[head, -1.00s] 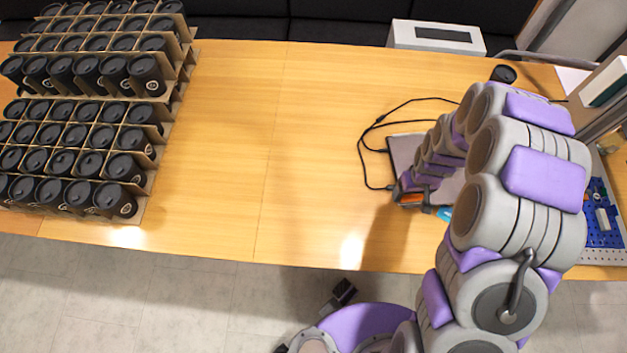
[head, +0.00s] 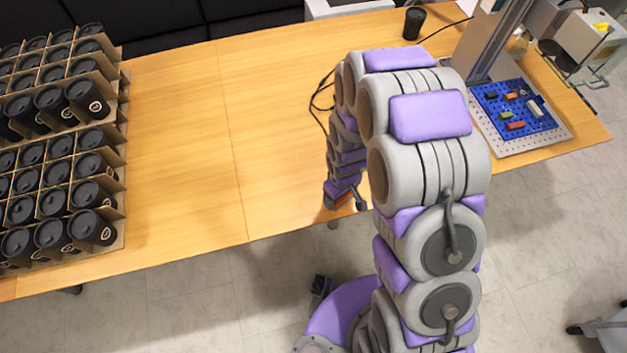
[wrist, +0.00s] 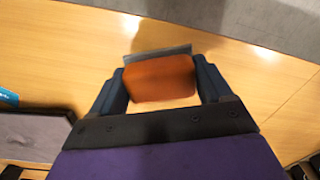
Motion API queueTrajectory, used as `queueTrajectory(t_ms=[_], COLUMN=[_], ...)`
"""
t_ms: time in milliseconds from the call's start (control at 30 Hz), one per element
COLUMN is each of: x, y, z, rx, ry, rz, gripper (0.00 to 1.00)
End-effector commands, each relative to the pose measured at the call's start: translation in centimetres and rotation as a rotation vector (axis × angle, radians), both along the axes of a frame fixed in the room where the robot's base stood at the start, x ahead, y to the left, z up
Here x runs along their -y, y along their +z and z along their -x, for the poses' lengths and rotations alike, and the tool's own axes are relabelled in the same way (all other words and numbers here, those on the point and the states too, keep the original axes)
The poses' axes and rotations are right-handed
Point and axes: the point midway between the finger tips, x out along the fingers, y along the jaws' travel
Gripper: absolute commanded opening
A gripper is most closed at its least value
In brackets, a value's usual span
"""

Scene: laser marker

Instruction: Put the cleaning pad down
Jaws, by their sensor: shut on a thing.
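The cleaning pad (wrist: 160,78) is an orange block with a grey strip along its far edge. In the wrist view it sits between the two dark fingers of my gripper (wrist: 162,84), which is shut on it. The wooden table top (wrist: 270,75) shows around it; I cannot tell whether the pad touches the table. In the head view my gripper (head: 346,203) is low near the table's front edge, with a bit of orange showing at its tip. My arm hides part of the table behind it.
Black lidded cups (head: 55,232) in cardboard dividers fill the table's left. A blue pegboard (head: 508,108) with small blocks is at the right, beside a metal post (head: 497,40). A single black cup (head: 413,24) stands at the back. The table's middle is clear.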

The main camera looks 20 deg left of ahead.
Motion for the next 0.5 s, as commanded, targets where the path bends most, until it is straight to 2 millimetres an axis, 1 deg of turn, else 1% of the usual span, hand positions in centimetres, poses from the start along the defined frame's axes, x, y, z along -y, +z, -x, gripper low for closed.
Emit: queueTrajectory(t_ms=[33,100,233,400,500], x=[-1.3,-2.8,-5.2,-7.3,-7.8], y=[-0.4,-0.4,-0.7,-0.9,-0.9], z=[-0.7,-1.6,-3.1,-4.6,-5.0], rx=[0.003,0.006,0.005,0.003,0.0], ry=[0.005,0.003,0.003,0.001,0.0], rz=[-0.001,-0.003,-0.003,-0.004,-0.004], gripper=[0.41,0.41,0.41,0.41,0.41])
